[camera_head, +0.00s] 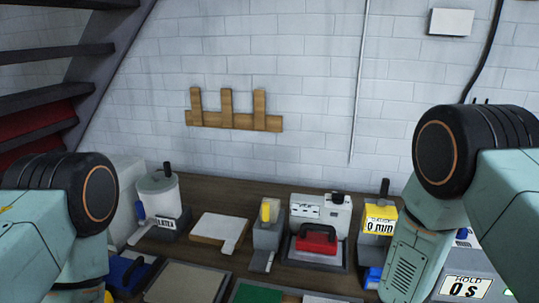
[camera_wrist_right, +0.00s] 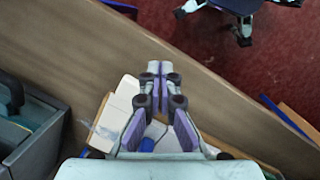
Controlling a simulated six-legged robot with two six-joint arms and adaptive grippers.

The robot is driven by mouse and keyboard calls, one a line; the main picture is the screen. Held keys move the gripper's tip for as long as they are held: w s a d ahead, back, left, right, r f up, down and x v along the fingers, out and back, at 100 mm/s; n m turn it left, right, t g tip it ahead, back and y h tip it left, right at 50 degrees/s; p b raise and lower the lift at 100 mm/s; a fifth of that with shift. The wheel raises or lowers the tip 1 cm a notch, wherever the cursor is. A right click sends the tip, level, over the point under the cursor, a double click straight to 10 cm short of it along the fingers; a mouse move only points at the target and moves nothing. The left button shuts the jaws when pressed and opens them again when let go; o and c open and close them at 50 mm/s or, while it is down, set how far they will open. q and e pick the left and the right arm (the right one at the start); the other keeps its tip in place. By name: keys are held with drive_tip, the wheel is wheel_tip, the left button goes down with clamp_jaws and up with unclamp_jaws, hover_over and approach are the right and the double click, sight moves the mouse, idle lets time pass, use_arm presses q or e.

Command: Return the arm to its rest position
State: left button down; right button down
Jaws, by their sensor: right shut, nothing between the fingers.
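My right arm (camera_head: 440,190) comes in from the right edge in the head view, bent at a large dark joint. Its gripper is outside that view. In the right wrist view my right gripper (camera_wrist_right: 160,70) is shut, with its fingertips together and nothing between them. It shows in front of the brown wooden bench (camera_wrist_right: 80,45), apart from the pieces on it as far as I can tell. My left arm (camera_head: 60,210) stands at the left of the head view, and its gripper does not show.
The bench (camera_head: 215,186) holds a white pot (camera_head: 158,193), a white pad (camera_head: 222,227), a red-handled block (camera_head: 316,239) and a yellow-faced gauge (camera_head: 380,220). A "HOLD" display (camera_head: 466,287) is close to my right arm. A wooden rack (camera_head: 235,120) hangs on the wall.

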drive_tip(key=s+a+f+m+t+y, duration=0.1)
drive_tip(key=s+m, duration=0.3)
drive_tip(key=s, duration=1.5)
wheel_tip(320, 180, down, 34)
drive_tip(key=b, duration=3.4)
drive_tip(key=shift+w+a, duration=0.2)
drive_tip(key=shift+w, duration=0.2)
drive_tip(key=shift+r, duration=0.1)
